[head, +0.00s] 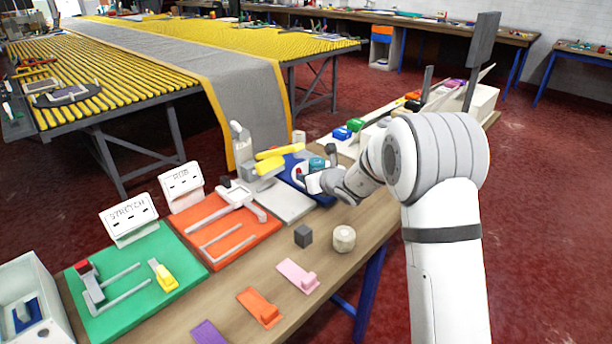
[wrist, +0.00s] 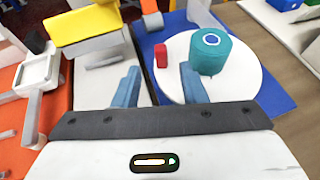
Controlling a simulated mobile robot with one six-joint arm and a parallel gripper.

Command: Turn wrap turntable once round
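The wrap turntable (wrist: 240,85) is a white round disc on a blue mat (wrist: 277,98). A teal roll (wrist: 211,58) stands on it, and a small red peg (wrist: 160,56) stands near its left edge. My gripper (wrist: 160,76) is open, with nothing between its blue fingers. The red peg shows just beyond the gap between the fingertips, apart from them. The right finger overlaps the disc in view, beside the teal roll; I cannot tell its height. In the head view the teal roll (head: 317,164) and blue mat (head: 327,200) show, with my wrist hiding part of the disc.
A yellow-topped tool (wrist: 85,28) stands left of the turntable on a pale grey plate (head: 288,206). An orange board (head: 222,228) and a green board (head: 130,285) lie further left. A dark cube (head: 303,236) and a cream roll (head: 344,238) stand on the front bench.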

